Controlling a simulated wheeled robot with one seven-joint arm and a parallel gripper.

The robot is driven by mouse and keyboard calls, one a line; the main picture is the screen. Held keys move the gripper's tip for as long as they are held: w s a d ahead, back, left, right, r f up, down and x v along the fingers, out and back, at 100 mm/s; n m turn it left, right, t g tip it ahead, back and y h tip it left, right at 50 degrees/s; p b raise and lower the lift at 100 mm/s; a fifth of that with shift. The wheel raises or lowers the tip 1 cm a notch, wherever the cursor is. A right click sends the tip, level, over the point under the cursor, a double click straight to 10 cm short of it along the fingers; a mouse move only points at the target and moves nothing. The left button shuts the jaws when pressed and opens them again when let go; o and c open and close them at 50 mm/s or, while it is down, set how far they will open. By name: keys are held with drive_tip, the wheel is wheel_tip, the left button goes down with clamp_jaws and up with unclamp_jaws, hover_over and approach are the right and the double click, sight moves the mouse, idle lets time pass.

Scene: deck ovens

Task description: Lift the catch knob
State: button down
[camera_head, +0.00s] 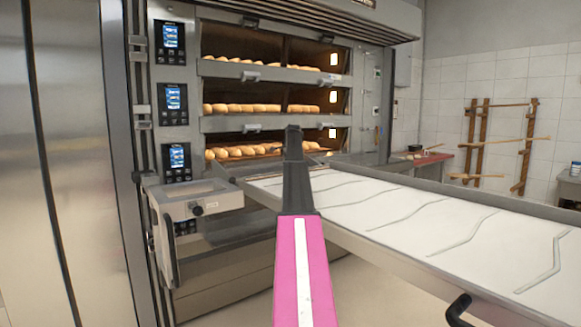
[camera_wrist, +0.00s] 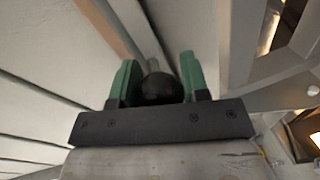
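The catch knob (camera_wrist: 160,89) is a dark round ball on a short grey stem in the wrist view. It sits between the two green fingers of my gripper (camera_wrist: 159,80), with its lower part hidden behind the gripper's dark palm bar. The fingers stand apart with the knob nearly filling the space. I cannot tell whether they touch it. The knob is hidden there behind my gripper.
The deck oven (camera_head: 275,88) stands behind, with loaves (camera_head: 240,108) on three lit decks. A grey box-like panel (camera_head: 195,192) with a black knob juts out left of my arm. A black handle (camera_head: 458,310) is at the table's near edge. Wooden racks (camera_head: 480,140) hang on the right wall.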

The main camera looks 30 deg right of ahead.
drive_tip(key=shift+r, duration=1.1)
drive_tip(key=c, duration=0.6)
unclamp_jaws()
drive_tip(key=r, duration=0.3)
drive_tip(key=s+r, duration=0.1)
drive_tip(key=r, duration=0.3)
drive_tip(key=s+r, duration=0.1)
drive_tip(key=r, duration=0.2)
drive_tip(key=shift+a+r, duration=0.1)
drive_tip(key=shift+r, duration=0.2)
